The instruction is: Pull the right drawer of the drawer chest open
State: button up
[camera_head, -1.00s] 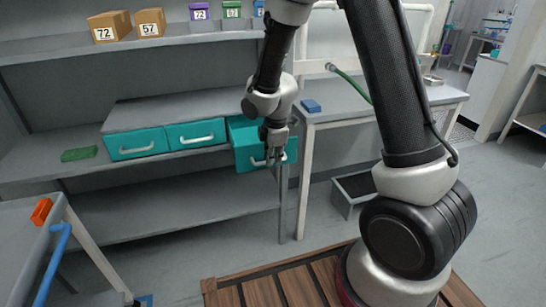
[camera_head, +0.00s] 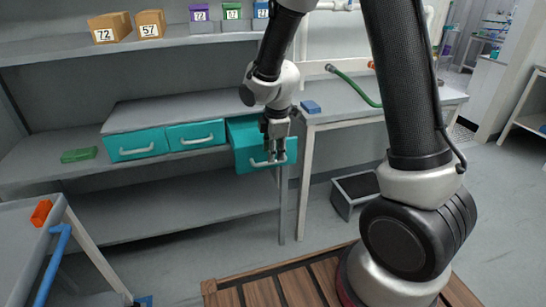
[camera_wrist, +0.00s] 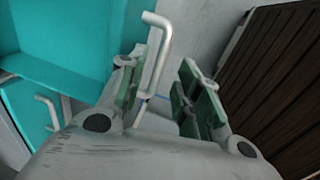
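The drawer chest (camera_head: 160,115) has teal drawers in a row on the shelf. Its right drawer (camera_head: 243,156) stands pulled out well beyond the other two, with its interior partly visible from above. Its white bar handle (camera_head: 257,164) is on the front and also shows in the wrist view (camera_wrist: 155,60). My gripper (camera_head: 275,152) points down at the right part of this handle. In the wrist view my gripper (camera_wrist: 160,85) has its green-padded fingers apart. The handle lies near the left finger, with a clear gap to the right finger.
The left drawer (camera_head: 136,144) and middle drawer (camera_head: 196,135) are shut. A green block (camera_head: 79,155) lies left of the chest. A bench with a blue block (camera_head: 310,107) stands to the right. A dark-topped step (camera_head: 355,188) and a wooden platform (camera_head: 290,282) are on the floor.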

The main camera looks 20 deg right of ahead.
notch_tip(320, 180, up, 8)
jog(key=s, duration=0.1)
jog(key=shift+s, duration=0.35)
jog(key=shift+r, duration=0.1)
jog(key=s+d+r+m, duration=0.4)
jog(key=s+m, duration=0.2)
jog(key=s, duration=0.2)
jog(key=s+d+r+m+t, duration=0.1)
jog(key=s+d+r+m, duration=0.4)
jog(key=s, duration=0.3)
jog(key=s+d+r+m+t, duration=0.1)
jog(key=s+d+r+m, duration=0.3)
jog(key=s+m, duration=0.3)
jog(key=shift+s+d+r, duration=0.35)
jog(key=shift+s+d, duration=0.15)
jog(key=shift+d, duration=0.05)
